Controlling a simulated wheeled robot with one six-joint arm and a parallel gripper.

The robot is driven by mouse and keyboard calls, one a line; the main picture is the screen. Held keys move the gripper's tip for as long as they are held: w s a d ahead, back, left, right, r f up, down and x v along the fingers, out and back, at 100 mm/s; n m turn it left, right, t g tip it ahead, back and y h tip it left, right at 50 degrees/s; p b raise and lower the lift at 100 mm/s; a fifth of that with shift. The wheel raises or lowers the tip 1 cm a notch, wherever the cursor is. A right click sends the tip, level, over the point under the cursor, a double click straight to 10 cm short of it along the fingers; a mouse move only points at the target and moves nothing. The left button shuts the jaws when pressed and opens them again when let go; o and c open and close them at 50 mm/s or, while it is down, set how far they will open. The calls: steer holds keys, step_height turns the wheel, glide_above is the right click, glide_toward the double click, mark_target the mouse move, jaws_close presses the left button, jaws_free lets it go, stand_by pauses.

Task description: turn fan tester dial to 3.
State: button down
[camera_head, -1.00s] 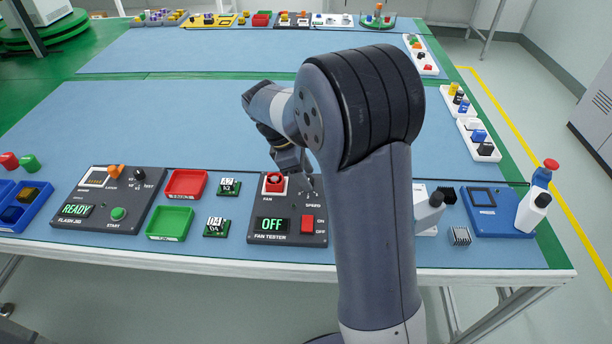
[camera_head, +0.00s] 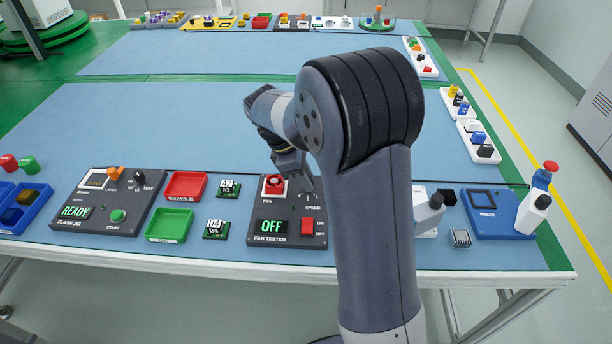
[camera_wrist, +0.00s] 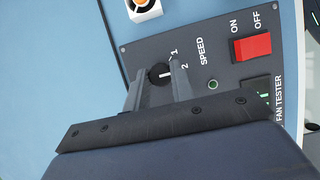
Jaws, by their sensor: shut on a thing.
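The switch also shows in the wrist view (camera_wrist: 252,46). The black speed dial (camera_wrist: 159,73) has a white pointer line aimed right, near the printed 2. Labels 1 and 2 show; no 3 is readable, and the right finger covers part of the panel there. My gripper (camera_wrist: 160,84) is shut on the dial, one finger on each side. In the head view my gripper (camera_head: 305,183) is over the panel's upper right.
A red fan in a white housing (camera_head: 273,185) sits close left of my gripper. Left are small circuit boards (camera_head: 216,229), red (camera_head: 185,185) and green (camera_head: 169,225) trays, and the flash jig (camera_head: 150,192). The table middle is clear.

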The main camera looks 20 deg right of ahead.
steer(key=shift+r+m+p, duration=0.1)
steer(key=shift+m+p, duration=0.2)
steer(key=shift+p, duration=0.25)
steer(key=shift+m+p, duration=0.3)
steer(key=shift+r+m+g+y+p, duration=0.1)
steer(key=shift+m+g+y+p, duration=0.35)
steer(key=shift+m+p, duration=0.75)
steer(key=m+g+p, duration=0.1)
steer(key=m, duration=0.1)
steer(key=m+y+p, duration=0.1)
steer(key=m+p, duration=0.1)
steer(key=m, duration=0.1)
steer(key=shift+w+d+f+g+p, duration=0.15)
steer(key=shift+w+f+g+p, duration=0.05)
steer(key=shift+g+p, duration=0.15)
steer(key=shift+m+y, duration=0.25)
steer(key=shift+m, duration=0.05)
steer(key=c, duration=1.2)
jaws_free()
